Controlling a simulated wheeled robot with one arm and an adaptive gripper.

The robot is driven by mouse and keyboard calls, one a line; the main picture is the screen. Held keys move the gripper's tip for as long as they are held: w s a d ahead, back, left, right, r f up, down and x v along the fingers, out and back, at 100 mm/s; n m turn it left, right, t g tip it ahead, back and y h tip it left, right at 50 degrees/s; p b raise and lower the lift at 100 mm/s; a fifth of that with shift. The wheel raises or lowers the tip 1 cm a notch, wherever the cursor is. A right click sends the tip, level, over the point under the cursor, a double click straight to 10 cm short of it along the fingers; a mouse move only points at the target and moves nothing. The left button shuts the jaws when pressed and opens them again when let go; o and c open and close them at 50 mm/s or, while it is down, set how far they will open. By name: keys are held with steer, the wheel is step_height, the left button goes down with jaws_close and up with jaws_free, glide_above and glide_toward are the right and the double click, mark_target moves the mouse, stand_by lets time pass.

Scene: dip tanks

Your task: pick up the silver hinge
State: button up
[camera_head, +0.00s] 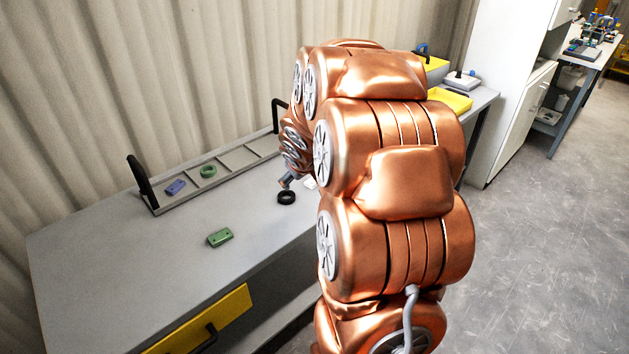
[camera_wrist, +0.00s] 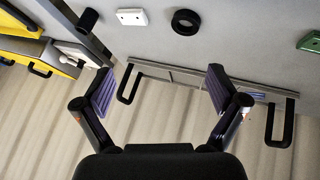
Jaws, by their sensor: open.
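The silver hinge (camera_wrist: 131,17) is a pale flat block with two holes, lying on the grey table at the top of the wrist view, left of the black ring. In the head view, a pale corner of what looks like it (camera_head: 309,184) shows beside my copper arm, which hides the rest. My gripper (camera_wrist: 163,92) is open and empty in the wrist view, its two fingers wide apart. The hinge is beyond the fingertips, not between them. In the head view, a small part of my gripper (camera_head: 288,180) shows above the table; the arm hides most of it.
A black ring (camera_head: 286,197) lies near the hinge and a green hinge (camera_head: 220,237) farther left. A divided tray (camera_head: 238,160) with black handles holds a blue hinge (camera_head: 175,187) and a green ring (camera_head: 208,171). Yellow bins (camera_head: 450,99) stand at the right end.

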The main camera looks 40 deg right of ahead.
mark_target(314, 181)
steer(key=w+d+f+t+y, duration=0.1)
steer(key=d+f+t, duration=0.1)
steer(key=d+f, duration=0.1)
steer(key=w+d+f+n+t+y, duration=0.1)
steer(key=d+f, duration=0.2)
steer(key=d, duration=0.3)
steer(key=w+d+f+t+y+p, duration=0.1)
steer(key=d+f+t, duration=0.1)
steer(key=d, duration=0.3)
steer(key=shift+f+t, duration=0.3)
steer(key=shift+f, duration=0.15)
steer(key=s+f, duration=0.1)
steer(key=s+t+y, duration=0.1)
steer(key=f, duration=0.1)
steer(key=shift+s+d+f+n+t+y, duration=0.25)
steer(key=shift+s+f+n+t+y, duration=0.05)
steer(key=shift+s+f+y, duration=0.1)
steer(key=shift+s+a+f+y, duration=0.1)
steer(key=shift+s+f+y, duration=0.15)
steer(key=shift+s, duration=0.2)
steer(key=shift+p+x, duration=0.45)
steer(key=shift+x, duration=0.6)
steer(key=shift+w+t+p, duration=0.3)
steer(key=shift+w+p, duration=0.1)
steer(key=shift+w, duration=0.4)
steer(key=shift+p+x, duration=0.7)
steer(key=shift+x, duration=1.35)
steer(key=shift+s+f, duration=0.1)
steer(key=shift+f, duration=0.1)
steer(key=shift+c, duration=0.2)
